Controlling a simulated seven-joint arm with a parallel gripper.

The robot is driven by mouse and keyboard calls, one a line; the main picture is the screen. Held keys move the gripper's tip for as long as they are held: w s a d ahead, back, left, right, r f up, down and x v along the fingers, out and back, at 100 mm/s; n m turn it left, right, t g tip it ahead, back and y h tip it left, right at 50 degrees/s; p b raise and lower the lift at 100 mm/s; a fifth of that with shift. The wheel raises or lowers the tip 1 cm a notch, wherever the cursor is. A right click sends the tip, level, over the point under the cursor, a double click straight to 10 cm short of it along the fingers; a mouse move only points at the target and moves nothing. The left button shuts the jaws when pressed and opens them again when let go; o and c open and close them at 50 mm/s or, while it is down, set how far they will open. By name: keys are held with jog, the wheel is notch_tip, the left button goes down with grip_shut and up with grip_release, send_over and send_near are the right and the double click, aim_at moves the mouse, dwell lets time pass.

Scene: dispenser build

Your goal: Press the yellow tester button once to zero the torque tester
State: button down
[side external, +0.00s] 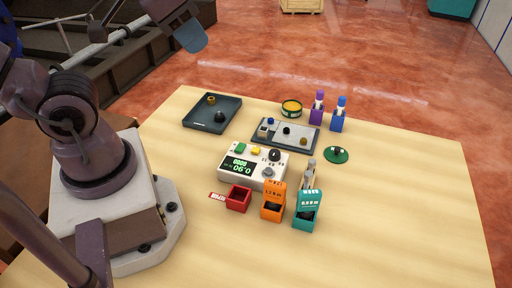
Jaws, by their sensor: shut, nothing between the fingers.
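The torque tester (232,180) is a white box near the middle of the table, with a lit green display whose digits appear upside down. The yellow tester button (256,150) is on its top along the back edge, beside a green button (240,148). A black knob (274,155) and a round grey fitting (268,172) are on the right part of the top. My gripper (191,37) is at the top of the side view, shut and empty, well apart from the tester. Its upper part is cut off by the frame edge.
A dark tray (228,106) with small parts stands behind left, a grey fixture plate (296,133) behind the tester. Red (238,199), orange (272,208) and teal (306,215) bins stand in front. Purple (317,108) and blue (338,121) bottles stand behind right. The table's right side is clear.

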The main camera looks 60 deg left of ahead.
jog(key=n+g+h, duration=0.2)
jog(key=n+h, duration=0.6)
jog(key=n, duration=2.3)
send_over(256, 148)
notch_tip(256, 148, down, 20)
jog(key=r, duration=0.1)
jog(key=shift+w+f+n+t, duration=0.1)
jog(key=shift+f+n+t, duration=0.15)
jog(key=shift+n, duration=0.45)
jog(key=shift+f, duration=0.1)
jog(key=shift+f, duration=4.3)
